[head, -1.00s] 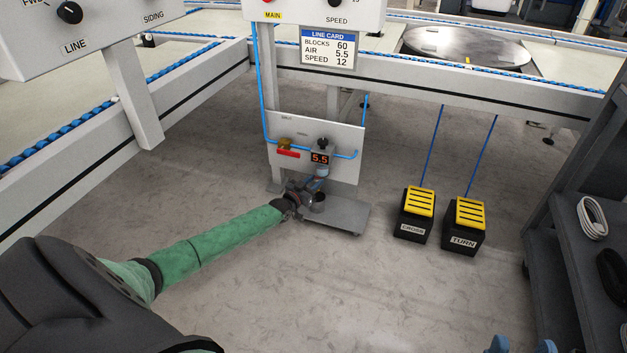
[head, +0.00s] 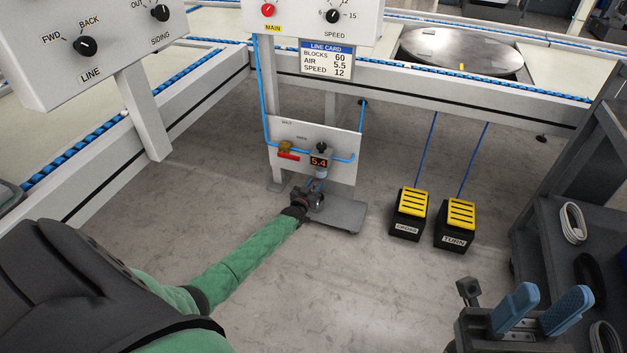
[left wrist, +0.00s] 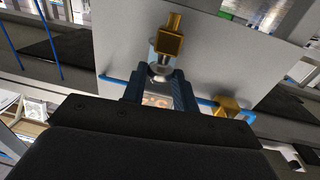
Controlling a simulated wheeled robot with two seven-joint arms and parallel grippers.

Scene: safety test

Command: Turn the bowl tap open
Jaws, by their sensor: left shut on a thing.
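The air unit's panel (head: 335,140) stands under the line controls. It carries a gauge (head: 319,162) reading 5.4, with the small bowl (head: 320,184) below it. My left gripper (head: 312,198) is at the bottom of the bowl and is shut on a small part there. I take this part to be the bowl tap; the gripper covers it in the head view. In the left wrist view the two blue fingers (left wrist: 160,82) close around a pale, shiny piece, with a brass block (left wrist: 171,40) just beyond. My right gripper (head: 540,308) is open and empty at the lower right.
A red-handled valve (head: 288,155) is left of the gauge on the blue air line. A grey base plate (head: 340,215) lies below the panel. Two yellow-topped pedals, CROSS (head: 409,214) and TURN (head: 456,224), stand to the right. A dark shelf (head: 570,225) is at the far right.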

